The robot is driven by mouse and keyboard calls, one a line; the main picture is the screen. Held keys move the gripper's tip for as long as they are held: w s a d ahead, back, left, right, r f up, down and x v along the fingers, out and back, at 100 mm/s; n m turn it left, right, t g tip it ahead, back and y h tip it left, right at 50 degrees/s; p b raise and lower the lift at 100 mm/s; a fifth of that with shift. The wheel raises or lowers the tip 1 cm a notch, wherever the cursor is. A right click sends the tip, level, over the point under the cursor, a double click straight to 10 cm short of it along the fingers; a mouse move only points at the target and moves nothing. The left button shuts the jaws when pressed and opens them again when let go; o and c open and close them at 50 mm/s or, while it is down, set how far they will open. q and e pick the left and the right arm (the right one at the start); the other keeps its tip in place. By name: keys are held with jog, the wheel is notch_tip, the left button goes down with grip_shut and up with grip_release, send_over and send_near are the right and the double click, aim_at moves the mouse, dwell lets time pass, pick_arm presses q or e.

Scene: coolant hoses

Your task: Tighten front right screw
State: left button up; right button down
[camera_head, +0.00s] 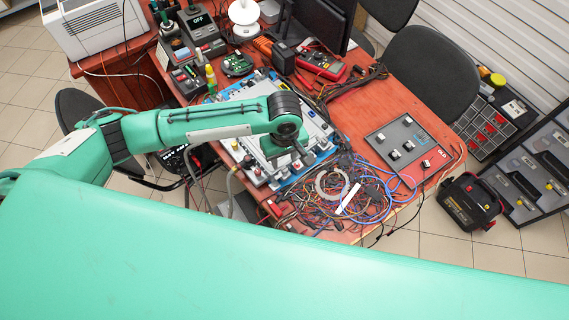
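A light grey metal plate assembly with a blue edge (316,131) lies on the red-brown table, with several small fittings along its rim. My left arm comes in from the left and reaches over this plate. The arm's wrist end hangs above the plate's near part and hides much of it. My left gripper (287,160) points down there, and its fingers are too small and covered to tell open or shut. Grey hoses (231,187) hang at the plate's near left edge. No single screw can be made out. My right gripper is not in view.
A tangle of coloured wires (335,195) lies at the table's near right. A grey panel with switches (399,141) lies to its right. A red multimeter (320,63), a monitor and instruments stand at the back. Chairs stand around the table (357,119).

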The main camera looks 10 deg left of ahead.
aim_at(284, 169)
pick_arm(q)
jog(key=shift+f, duration=2.4)
grip_shut()
